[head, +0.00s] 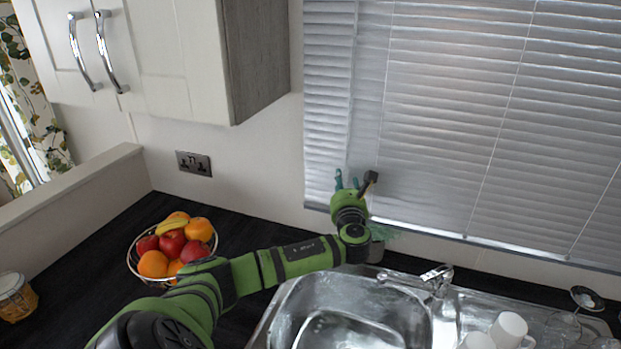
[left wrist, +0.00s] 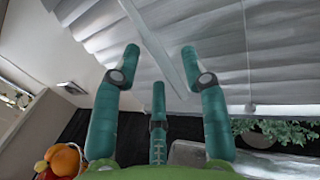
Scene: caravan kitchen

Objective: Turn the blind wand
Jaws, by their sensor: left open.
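The closed grey slatted blind (head: 450,110) covers the window at the right of the head view. A pale, narrow upright strip, possibly the blind wand (head: 353,70), runs down near its left side; I cannot be sure which line is the wand. In the left wrist view a similar pale strip (left wrist: 152,38) slants down between my fingers and looks apart from them. My left gripper (head: 354,178), green with teal fingers, is in front of the blind's lower left part. In the left wrist view its fingers (left wrist: 159,62) are spread with nothing between them touching. My right gripper is out of view.
A metal sink (head: 345,322) with a tap (head: 432,277) is below the blind, with white mugs (head: 510,330) at its right. A wire fruit bowl (head: 133,262) stands left on the dark counter. A plant (left wrist: 275,130) is close to the gripper. A wall cabinet (head: 185,60) hangs upper left.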

